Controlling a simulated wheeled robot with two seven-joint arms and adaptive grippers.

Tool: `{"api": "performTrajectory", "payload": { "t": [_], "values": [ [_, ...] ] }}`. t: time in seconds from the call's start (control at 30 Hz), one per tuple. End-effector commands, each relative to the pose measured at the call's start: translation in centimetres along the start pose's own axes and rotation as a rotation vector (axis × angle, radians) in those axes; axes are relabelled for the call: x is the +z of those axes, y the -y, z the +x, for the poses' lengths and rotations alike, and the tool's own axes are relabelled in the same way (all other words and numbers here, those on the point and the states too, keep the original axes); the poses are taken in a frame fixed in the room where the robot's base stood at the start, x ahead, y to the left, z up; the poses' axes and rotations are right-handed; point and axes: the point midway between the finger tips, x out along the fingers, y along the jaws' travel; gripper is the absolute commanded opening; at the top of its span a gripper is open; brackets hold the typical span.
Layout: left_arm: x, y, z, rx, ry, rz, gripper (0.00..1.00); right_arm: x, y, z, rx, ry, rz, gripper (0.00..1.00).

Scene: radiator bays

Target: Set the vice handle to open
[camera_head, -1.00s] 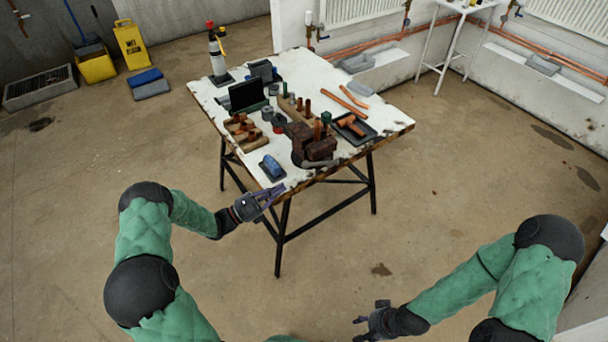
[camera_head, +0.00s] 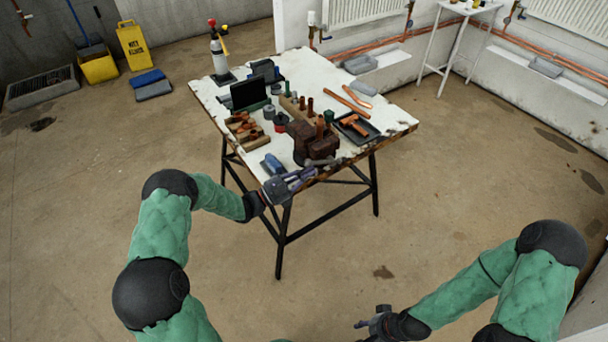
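The rusty brown vice (camera_head: 316,143) stands at the near edge of the white workbench (camera_head: 212,98). Its handle (camera_head: 322,162) looks like a thin grey bar low on the vice's front side, small and partly hidden in the clutter. My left gripper (camera_head: 308,176) is at the bench's near edge, just below and in front of the vice handle. Its fingers look parted and point right toward the handle; I cannot tell whether they touch it. My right gripper (camera_head: 368,320) hangs low over the floor at the bottom, away from the bench, fingers apart and empty.
A blue-handled tool (camera_head: 273,164) lies just left of the vice. A dark tray (camera_head: 356,128) with a copper fitting lies to its right.

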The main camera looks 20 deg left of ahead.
Motion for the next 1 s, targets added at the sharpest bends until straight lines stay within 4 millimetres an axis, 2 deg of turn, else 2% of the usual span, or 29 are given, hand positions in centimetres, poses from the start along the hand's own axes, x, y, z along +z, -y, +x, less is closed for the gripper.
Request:
{"api": "performTrajectory", "payload": {
  "t": [0.17,0.5,0.87,1.0],
  "values": [
    [0.1,0.0,0.0,0.0,0.0,0.0,0.0,0.0,0.0,-0.1,0.0,0.0,0.0,0.46],
    [1.5,-0.2,1.0,-0.001,0.001,0.001,0.0,0.0,0.6,-1.6,0.0,0.0,0.0,0.46],
    [1.3,-0.2,0.8,0.0,0.001,0.0,0.0,0.1,0.5,-1.4,0.0,0.0,0.0,0.46],
    [1.2,-0.3,0.1,-0.002,0.001,-0.001,0.0,0.1,0.5,-1.3,0.0,0.0,0.0,0.46]
  ]
}}
